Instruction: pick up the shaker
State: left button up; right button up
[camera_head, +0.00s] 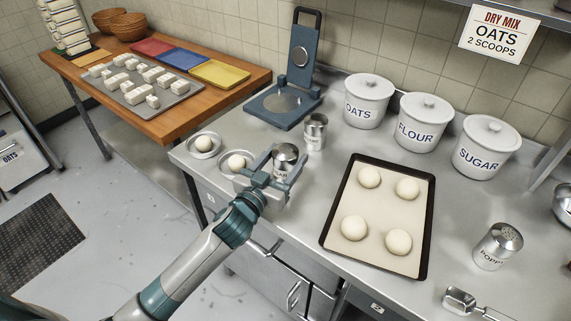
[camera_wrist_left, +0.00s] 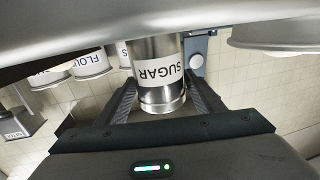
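A metal shaker (camera_head: 286,155) with a perforated top stands upright near the front edge of the steel counter. In the left wrist view it appears upside down, and the label of this shaker (camera_wrist_left: 160,73) reads SUGAR. My left gripper (camera_head: 279,167) is open at the shaker, with one finger on each side of it. In the left wrist view a small gap shows beside the shaker, between the fingers of the left gripper (camera_wrist_left: 163,92). The lower part of the shaker is partly hidden by the gripper in the head view. My right gripper is not in view.
A second shaker (camera_head: 315,131) stands close behind, and a third shaker (camera_head: 497,246) at the right. Two dough balls in small dishes (camera_head: 204,145) sit left of the gripper. A dark-rimmed baking tray (camera_head: 334,214), a blue press (camera_head: 283,105) and lidded canisters (camera_head: 368,101) crowd the counter.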

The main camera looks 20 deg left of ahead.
aim_at(285, 151)
pick_arm(q)
jog(key=c, duration=0.8)
jog(key=shift+c, duration=0.2)
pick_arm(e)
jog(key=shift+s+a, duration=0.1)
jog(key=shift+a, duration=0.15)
pick_arm(q)
jog(key=shift+r, duration=0.2)
